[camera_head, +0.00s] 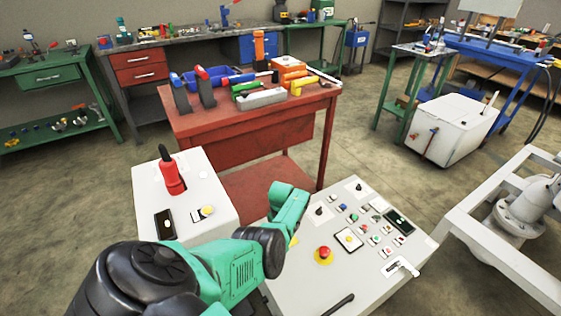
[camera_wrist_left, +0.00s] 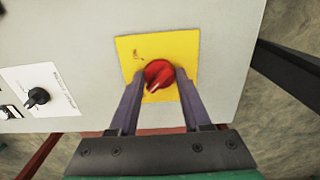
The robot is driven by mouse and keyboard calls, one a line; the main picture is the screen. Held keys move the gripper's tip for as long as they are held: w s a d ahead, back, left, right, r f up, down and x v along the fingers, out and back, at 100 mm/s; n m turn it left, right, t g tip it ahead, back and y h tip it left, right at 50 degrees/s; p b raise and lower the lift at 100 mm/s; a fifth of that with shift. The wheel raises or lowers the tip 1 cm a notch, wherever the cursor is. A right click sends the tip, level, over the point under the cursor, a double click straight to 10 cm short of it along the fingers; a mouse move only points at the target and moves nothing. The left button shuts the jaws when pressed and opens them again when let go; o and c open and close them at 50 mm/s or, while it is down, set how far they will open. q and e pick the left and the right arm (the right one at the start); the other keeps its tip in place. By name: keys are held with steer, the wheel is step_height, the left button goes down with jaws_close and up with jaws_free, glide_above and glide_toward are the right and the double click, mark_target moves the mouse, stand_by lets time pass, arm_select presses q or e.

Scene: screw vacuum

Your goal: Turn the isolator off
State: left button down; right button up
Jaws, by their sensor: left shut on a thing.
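The isolator is a red rotary knob (camera_wrist_left: 158,72) on a square yellow plate (camera_wrist_left: 186,44), set in a light grey panel. In the left wrist view its ridge lies at a slant, with the lower end toward bottom left. My left gripper (camera_wrist_left: 159,80) has its two fingers on either side of the knob, shut on it. In the head view my green and black left arm reaches over the grey console (camera_head: 275,290) and hides the gripper and the knob. A yellow patch (camera_head: 294,242) shows beside the arm; I cannot tell whether it is the isolator plate. My right gripper is out of view.
A black knob (camera_wrist_left: 37,97) sits on a white label left of the isolator. The console also carries a red mushroom button (camera_head: 324,252) and several small buttons. A grey box (camera_head: 205,173) with a red-and-black handle (camera_head: 171,175) stands left; a red table (camera_head: 250,122) stands behind.

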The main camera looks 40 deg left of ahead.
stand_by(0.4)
arm_select(q)
steer(key=shift+c, duration=1.8)
jaws_free()
step_height(320, 180, up, 8)
steer(key=p, duration=0.5)
step_height(320, 180, up, 7)
steer(key=p, duration=0.2)
steer(key=shift+f, duration=0.2)
